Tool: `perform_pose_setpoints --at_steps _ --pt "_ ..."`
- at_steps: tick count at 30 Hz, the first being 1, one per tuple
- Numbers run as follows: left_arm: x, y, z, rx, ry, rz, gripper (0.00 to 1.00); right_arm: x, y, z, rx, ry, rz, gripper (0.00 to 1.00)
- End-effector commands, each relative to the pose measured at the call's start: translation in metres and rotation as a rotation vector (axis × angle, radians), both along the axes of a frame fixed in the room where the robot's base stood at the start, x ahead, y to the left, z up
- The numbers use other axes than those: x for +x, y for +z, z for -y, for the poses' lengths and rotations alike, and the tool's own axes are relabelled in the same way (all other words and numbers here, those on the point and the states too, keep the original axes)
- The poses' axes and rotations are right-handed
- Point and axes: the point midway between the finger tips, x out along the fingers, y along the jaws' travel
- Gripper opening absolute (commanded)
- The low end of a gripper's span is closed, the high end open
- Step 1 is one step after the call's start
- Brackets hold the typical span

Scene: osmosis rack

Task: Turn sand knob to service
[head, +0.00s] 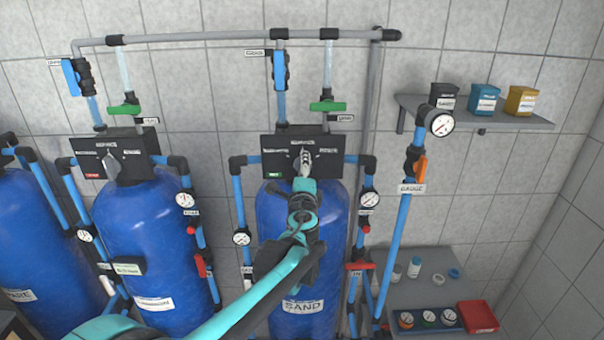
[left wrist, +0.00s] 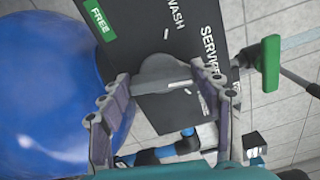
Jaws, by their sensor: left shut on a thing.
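The sand filter is a blue tank (head: 335,225) with a "SAND" label. On top sits its black valve panel (head: 275,145), which also shows in the left wrist view (left wrist: 215,15). The grey sand knob (left wrist: 165,72) is on the panel face between my fingers. My left gripper (head: 304,165), on a teal arm, is shut on the knob; it also shows in the left wrist view (left wrist: 160,85). "WASH" and "SERVICE" lettering and a green "FREE" tag (left wrist: 100,20) are readable there. The fingers partly hide the knob, and I cannot tell its exact setting. My right gripper is out of view.
A second blue tank (head: 150,235) with its own panel and knob (head: 111,162) stands to the left. Green-handled (head: 327,106) and blue-handled (head: 280,70) valves sit above the sand panel. A gauge pipe (head: 395,250) and a wall shelf (head: 480,113) are right.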

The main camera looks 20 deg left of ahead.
Motion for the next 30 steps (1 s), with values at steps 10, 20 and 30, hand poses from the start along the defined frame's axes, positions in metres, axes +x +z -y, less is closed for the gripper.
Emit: perform_pose_setpoints --at_steps 10,20,30 --pt "-0.0006 -0.0016 -0.0005 -0.147 0.001 0.042 0.35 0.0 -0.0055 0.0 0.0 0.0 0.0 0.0" --pt "-0.0006 -0.0015 -0.0004 -0.179 0.001 0.051 0.35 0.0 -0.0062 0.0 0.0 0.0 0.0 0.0" --pt "-0.0007 -0.0016 -0.0003 -0.178 0.001 0.05 0.84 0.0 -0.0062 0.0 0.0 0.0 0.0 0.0"
